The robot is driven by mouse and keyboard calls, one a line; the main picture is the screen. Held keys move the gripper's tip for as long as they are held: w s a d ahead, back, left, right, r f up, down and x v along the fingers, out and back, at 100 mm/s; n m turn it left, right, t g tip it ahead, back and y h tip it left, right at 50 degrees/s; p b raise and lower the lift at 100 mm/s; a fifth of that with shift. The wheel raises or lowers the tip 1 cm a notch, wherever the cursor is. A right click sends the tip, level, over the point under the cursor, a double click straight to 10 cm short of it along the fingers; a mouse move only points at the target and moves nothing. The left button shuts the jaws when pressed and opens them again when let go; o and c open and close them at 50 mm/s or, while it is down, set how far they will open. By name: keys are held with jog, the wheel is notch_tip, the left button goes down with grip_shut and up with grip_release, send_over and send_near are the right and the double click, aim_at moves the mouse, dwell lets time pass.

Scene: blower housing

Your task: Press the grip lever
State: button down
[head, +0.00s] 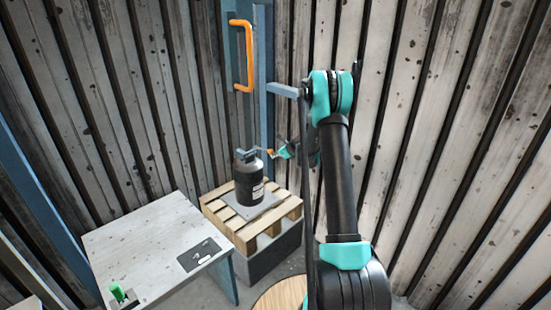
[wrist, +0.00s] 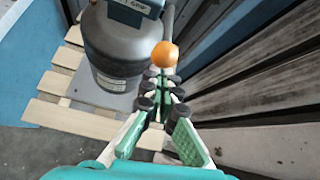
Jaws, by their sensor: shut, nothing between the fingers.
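A dark grey canister (head: 249,183) stands upright with a blue-grey head (head: 246,155) on top; in the wrist view the canister (wrist: 120,48) is at upper left and its lettered head (wrist: 136,8) is cut by the top edge. The grip lever is seen best by its orange round end (wrist: 163,55), which sticks out to the right; this end is small in the head view (head: 271,154). My gripper (wrist: 166,82) is shut and empty, its fingertips close to the orange end. I cannot tell whether they touch. My gripper (head: 280,153) is right of the canister in the head view.
The canister's plate rests on a wooden pallet (head: 215,206) over a grey block. A blue post with an orange handle (head: 249,60) stands behind. A white table (head: 150,245) with a green item (head: 117,292) is at front left. Ribbed walls close the back and right.

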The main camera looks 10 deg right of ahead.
jog(key=w+r+g+h, duration=0.1)
jog(key=r+g, duration=0.1)
jog(key=w+a+r+g+h, duration=0.1)
jog(key=r+g, duration=0.1)
jog(key=r, duration=0.1)
jog(key=w+a+r+g+h, duration=0.1)
jog(key=r+h, duration=0.1)
jog(key=r, duration=0.1)
jog(key=shift+a+r+g, duration=0.1)
jog(key=shift+a+g, duration=0.05)
jog(key=shift+g, duration=0.25)
jog(key=shift+w+a+r+g, duration=0.2)
jog(key=shift+w+r+g, duration=0.15)
jog(key=shift+r, duration=0.1)
jog(key=shift+w+a+r, duration=0.35)
jog(key=shift+w+r, duration=0.1)
jog(key=shift+r, duration=0.05)
jog(key=shift+d, duration=0.1)
